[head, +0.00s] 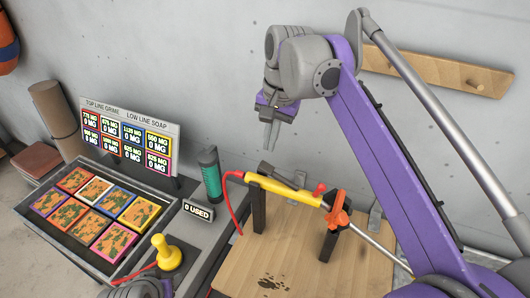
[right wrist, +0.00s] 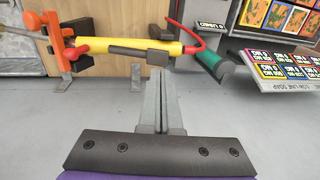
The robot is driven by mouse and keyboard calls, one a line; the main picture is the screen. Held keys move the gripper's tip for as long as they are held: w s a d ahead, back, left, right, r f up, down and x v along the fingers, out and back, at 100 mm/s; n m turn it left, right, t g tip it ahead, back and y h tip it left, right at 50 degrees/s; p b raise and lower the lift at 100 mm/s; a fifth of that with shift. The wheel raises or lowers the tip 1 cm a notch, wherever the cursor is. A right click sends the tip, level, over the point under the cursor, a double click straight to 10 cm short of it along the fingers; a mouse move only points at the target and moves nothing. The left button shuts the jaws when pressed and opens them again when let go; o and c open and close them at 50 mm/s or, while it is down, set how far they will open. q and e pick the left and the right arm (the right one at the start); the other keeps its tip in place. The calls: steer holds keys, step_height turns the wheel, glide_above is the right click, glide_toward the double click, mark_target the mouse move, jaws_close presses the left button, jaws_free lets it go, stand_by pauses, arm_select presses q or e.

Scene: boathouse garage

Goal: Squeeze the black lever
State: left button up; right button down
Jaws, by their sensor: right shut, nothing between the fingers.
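The black lever (head: 283,177) lies along the top of a yellow spray-wand handle (head: 300,194), which rests level on two dark posts above a wooden board. In the right wrist view the lever (right wrist: 146,51) shows as a dark bar along the yellow handle (right wrist: 110,44). My right gripper (head: 268,138) is shut and empty, pointing down above and slightly left of the lever, apart from it. Its closed fingers (right wrist: 153,70) show in the wrist view just below the lever. A grey part of my left arm shows at the bottom left of the head view; its fingers are not visible.
A red hose (head: 230,203) runs from the handle's left end. A green cylinder (head: 210,174) and a "0 USED" sign (head: 198,210) stand to the left. An orange clamp (head: 337,212) is at the right post. A wooden peg rail (head: 430,74) hangs on the wall behind.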

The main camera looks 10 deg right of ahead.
step_height(320, 180, up, 7)
steer(key=s+d, duration=0.1)
steer(key=shift+d+f, duration=0.15)
steer(key=shift+d, duration=0.25)
steer(key=shift+s, duration=0.1)
